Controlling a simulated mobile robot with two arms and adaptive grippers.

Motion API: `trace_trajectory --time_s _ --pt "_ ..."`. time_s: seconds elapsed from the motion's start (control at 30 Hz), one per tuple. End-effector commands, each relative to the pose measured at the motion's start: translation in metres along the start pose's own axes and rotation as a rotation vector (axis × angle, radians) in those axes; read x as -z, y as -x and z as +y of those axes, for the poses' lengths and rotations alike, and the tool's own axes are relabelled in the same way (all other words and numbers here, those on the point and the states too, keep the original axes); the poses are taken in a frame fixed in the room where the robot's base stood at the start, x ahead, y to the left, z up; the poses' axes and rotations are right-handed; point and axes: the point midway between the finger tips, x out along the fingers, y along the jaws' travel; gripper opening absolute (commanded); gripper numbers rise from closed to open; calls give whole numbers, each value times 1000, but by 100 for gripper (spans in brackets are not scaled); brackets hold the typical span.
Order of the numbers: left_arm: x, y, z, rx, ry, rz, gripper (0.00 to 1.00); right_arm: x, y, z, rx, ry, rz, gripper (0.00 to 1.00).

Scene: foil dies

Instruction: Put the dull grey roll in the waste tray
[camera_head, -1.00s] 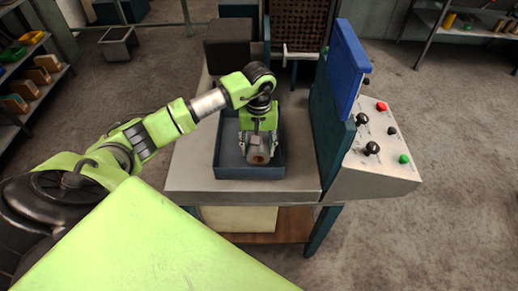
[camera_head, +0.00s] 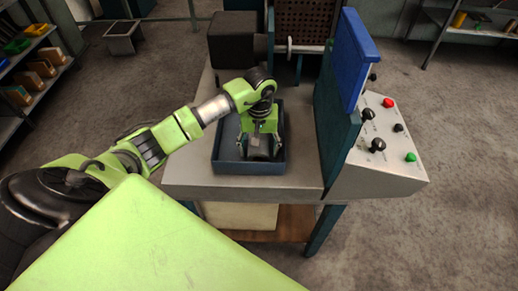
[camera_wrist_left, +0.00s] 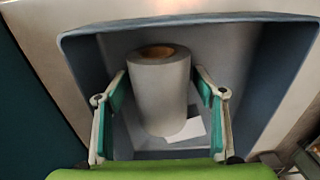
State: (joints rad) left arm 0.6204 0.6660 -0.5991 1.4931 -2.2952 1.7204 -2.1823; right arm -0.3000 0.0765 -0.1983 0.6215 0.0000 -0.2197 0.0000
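The dull grey roll (camera_wrist_left: 160,95) has a brown core at its end. It is inside the blue-grey tray (camera_wrist_left: 185,20), between the two fingers of my left gripper (camera_wrist_left: 160,92). In the left wrist view a gap shows between the roll and each finger, so the gripper is open around it. In the head view my left gripper (camera_head: 259,150) points down into the tray (camera_head: 248,168), and its fingers mostly hide the roll. My right gripper is not in view.
The tray sits on a grey machine table (camera_head: 210,188). A tall blue panel (camera_head: 348,60) and a sloped control box (camera_head: 385,165) with knobs and buttons stand to its right. A dark block (camera_head: 232,38) is behind the tray. Shelves with bins (camera_head: 30,65) are at far left.

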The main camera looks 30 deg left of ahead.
Motion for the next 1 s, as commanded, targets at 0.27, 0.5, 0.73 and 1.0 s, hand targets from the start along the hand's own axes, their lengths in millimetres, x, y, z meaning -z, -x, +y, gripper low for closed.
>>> trace_trajectory --time_s 0.27,0.5,0.73,1.0 --pt "0 0 0 -1 0 -1 63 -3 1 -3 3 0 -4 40" --pt "2 19 1 -3 -1 5 63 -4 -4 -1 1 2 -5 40" --pt "2 70 1 -3 -1 7 63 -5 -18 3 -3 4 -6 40" --pt "1 113 0 -1 0 2 63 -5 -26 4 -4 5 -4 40"
